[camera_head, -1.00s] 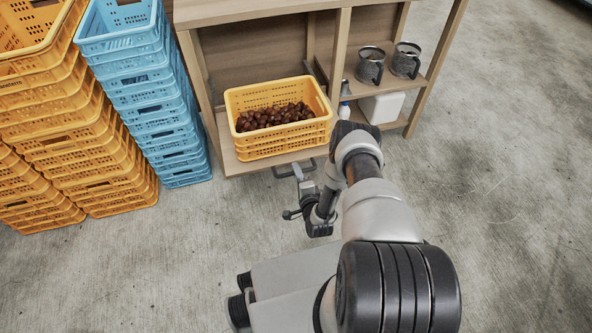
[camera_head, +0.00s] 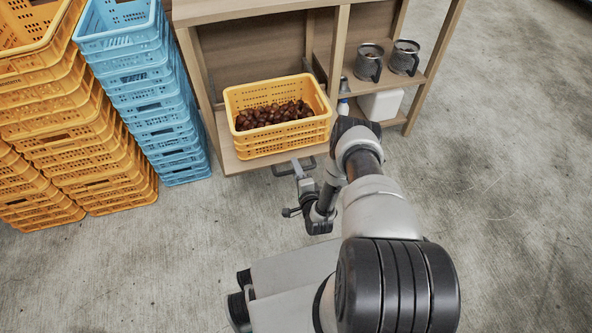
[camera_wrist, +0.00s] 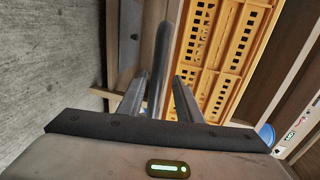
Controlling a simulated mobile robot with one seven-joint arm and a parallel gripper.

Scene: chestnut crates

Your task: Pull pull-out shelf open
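The pull-out shelf (camera_head: 228,158) is a wooden board low in the left bay of the wooden rack, carrying a yellow crate of chestnuts. Its dark bar handle (camera_head: 288,170) is at the front edge. My gripper (camera_head: 301,172) is at this handle, in front of the shelf. In the wrist view, the grey handle bar (camera_wrist: 161,62) runs between the two fingers of my gripper (camera_wrist: 160,76). The fingers stand apart on either side of it, with a narrow gap visible, so they look open around the bar. Contact is hard to judge.
The yellow crate (camera_head: 286,143) sits on the shelf. Blue crates (camera_head: 165,110) and yellow crates (camera_head: 75,130) are stacked to the left. Two metal mugs (camera_head: 369,65) and a white container (camera_head: 382,105) occupy the right bay. The concrete floor before the shelf is clear around my arm.

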